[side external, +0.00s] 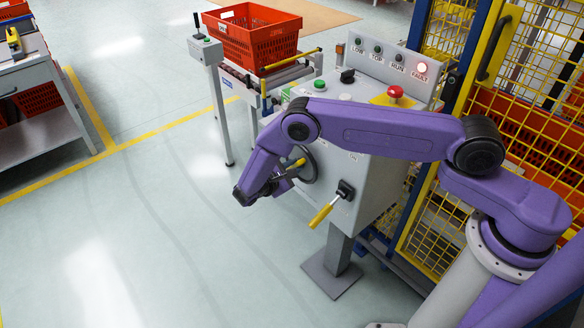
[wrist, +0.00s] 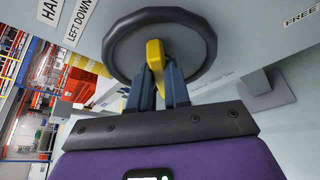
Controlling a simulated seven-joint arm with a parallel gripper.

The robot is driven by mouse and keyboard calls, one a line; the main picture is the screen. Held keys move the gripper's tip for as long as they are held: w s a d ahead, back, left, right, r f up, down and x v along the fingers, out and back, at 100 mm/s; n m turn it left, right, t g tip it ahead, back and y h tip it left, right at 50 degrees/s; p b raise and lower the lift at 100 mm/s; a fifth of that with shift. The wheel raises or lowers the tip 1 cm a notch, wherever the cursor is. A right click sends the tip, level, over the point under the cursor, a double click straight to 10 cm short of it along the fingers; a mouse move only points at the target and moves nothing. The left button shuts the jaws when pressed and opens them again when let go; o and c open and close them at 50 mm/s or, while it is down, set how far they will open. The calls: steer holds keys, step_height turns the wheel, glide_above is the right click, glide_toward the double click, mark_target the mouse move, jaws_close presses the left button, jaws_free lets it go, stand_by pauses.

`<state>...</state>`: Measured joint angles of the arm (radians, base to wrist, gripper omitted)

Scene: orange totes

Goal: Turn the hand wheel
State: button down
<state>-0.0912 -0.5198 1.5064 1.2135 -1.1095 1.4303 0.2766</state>
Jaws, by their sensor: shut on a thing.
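The hand wheel is a dark ring on the face of a grey control box (side external: 375,190). In the wrist view the hand wheel (wrist: 118,42) fills the upper middle, with a yellow handle (wrist: 154,52) on it. My gripper (wrist: 160,80) is shut on the yellow handle, one finger on each side of it. In the side view the wheel (side external: 311,170) shows partly behind my purple arm, and the yellow handle (side external: 297,164) shows at my gripper (side external: 290,168). The arm hides part of the wheel and the fingertips there.
A lever with a yellow grip (side external: 322,215) sticks out low on the box. Buttons, a red knob (side external: 395,92) and a lit FAULT lamp (side external: 421,68) are on top. An orange tote (side external: 255,45) stands on a conveyor behind. A yellow mesh fence (side external: 470,100) is at right. Open floor lies left.

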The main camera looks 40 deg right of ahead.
steer(key=n+g, duration=0.2)
steer(key=w+n+g, duration=0.1)
steer(key=n, duration=0.2)
steer(key=w+n+g, duration=0.1)
steer(key=n+g, duration=0.1)
steer(key=n, duration=0.1)
steer(key=shift+a+r+g, duration=0.1)
steer(key=shift+g, duration=0.2)
stand_by(0.4)
stand_by(0.5)
steer(key=c, duration=1.1)
jaws_free()
steer(key=shift+v, duration=1.5)
